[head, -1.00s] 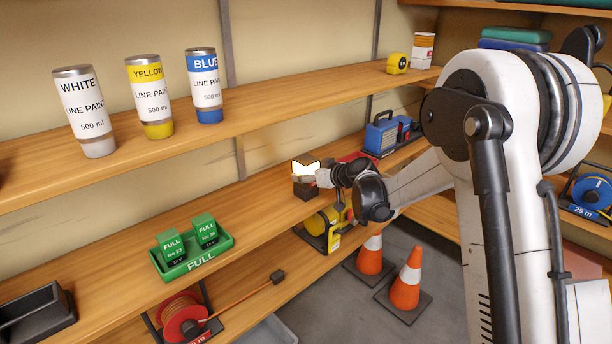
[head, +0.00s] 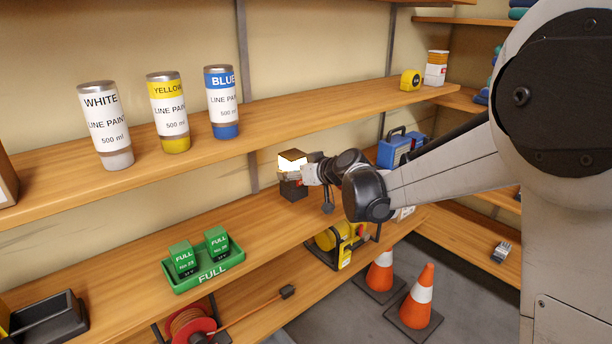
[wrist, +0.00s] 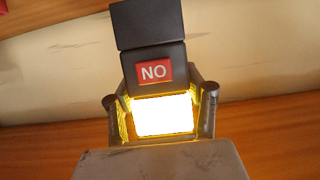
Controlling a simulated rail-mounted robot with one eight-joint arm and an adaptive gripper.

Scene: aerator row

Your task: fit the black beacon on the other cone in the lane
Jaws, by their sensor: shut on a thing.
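My gripper (head: 296,175) is shut on the black beacon (head: 292,189), a dark boxy lamp with a brightly lit face, held in front of the wall above the middle shelf. In the wrist view the beacon (wrist: 152,53) sits between the two fingers, with a red "NO" label and a glowing yellow-white panel. Two orange and white cones stand on dark square bases on the grey floor: a nearer cone (head: 421,298) and one farther left (head: 381,271), partly under the shelf edge. Both cone tops look bare, though the left one's tip is close to the shelf unit.
White, yellow and blue paint cans (head: 169,112) stand on the upper shelf. A green tray (head: 205,280) with two "FULL" packs is on the middle shelf. A yellow device (head: 339,240), a red cable reel (head: 190,327) and a blue case (head: 400,148) are nearby.

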